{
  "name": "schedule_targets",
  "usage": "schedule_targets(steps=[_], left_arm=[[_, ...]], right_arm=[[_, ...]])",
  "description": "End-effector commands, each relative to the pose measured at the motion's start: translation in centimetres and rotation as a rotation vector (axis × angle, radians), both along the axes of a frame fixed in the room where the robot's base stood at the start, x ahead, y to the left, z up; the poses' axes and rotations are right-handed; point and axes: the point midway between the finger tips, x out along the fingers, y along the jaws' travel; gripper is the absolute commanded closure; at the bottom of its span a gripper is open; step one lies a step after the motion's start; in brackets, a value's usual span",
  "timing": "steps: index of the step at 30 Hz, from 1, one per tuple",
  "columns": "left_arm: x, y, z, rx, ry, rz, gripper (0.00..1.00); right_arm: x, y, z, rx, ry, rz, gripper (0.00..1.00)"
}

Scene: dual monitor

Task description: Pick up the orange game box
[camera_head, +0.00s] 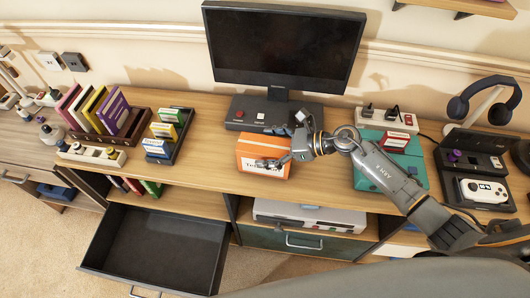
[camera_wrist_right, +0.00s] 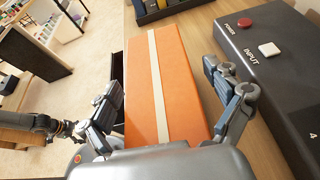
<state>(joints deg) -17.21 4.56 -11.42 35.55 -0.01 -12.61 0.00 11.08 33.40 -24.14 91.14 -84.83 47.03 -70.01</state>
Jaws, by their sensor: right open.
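The orange game box (camera_head: 263,156) stands on the wooden desk, below the monitor and near the desk's front edge. It has a white label strip on its front. My right gripper (camera_head: 285,155) reaches in from the right and is at the box, partly covering it. In the right wrist view the box (camera_wrist_right: 168,85) lies between the two fingers of my right gripper (camera_wrist_right: 172,108), which are spread apart. A gap shows between the box and the right finger; the left finger is close to the box's left side.
A dark console (camera_head: 270,113) with buttons sits behind the box; it also shows close to the right finger in the right wrist view (camera_wrist_right: 285,75). A monitor (camera_head: 285,45) stands behind it. A teal box (camera_head: 382,176) is to the right. An open empty drawer (camera_head: 155,248) juts out at lower left.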

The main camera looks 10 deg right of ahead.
Motion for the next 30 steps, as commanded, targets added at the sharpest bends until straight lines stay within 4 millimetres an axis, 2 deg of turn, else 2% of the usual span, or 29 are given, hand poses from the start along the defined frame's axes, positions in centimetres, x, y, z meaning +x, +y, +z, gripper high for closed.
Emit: schedule_targets(steps=[8,15,18,30], left_arm=[[0.00,0.06,0.04,0.001,0.000,-0.001,0.23],[0.01,0.05,0.04,0.000,0.000,-0.001,0.23],[0.01,0.04,0.03,0.000,0.000,-0.001,0.23],[-0.01,0.04,-0.16,0.000,0.000,-0.001,0.23]], right_arm=[[0.11,0.28,-0.21,-0.001,0.000,0.000,0.09],[0.09,0.25,-0.23,-0.001,0.000,0.000,0.58],[0.05,0.25,-0.30,-0.001,0.002,0.001,0.75],[-0.03,0.23,0.07,-0.004,0.003,0.003,0.75]])
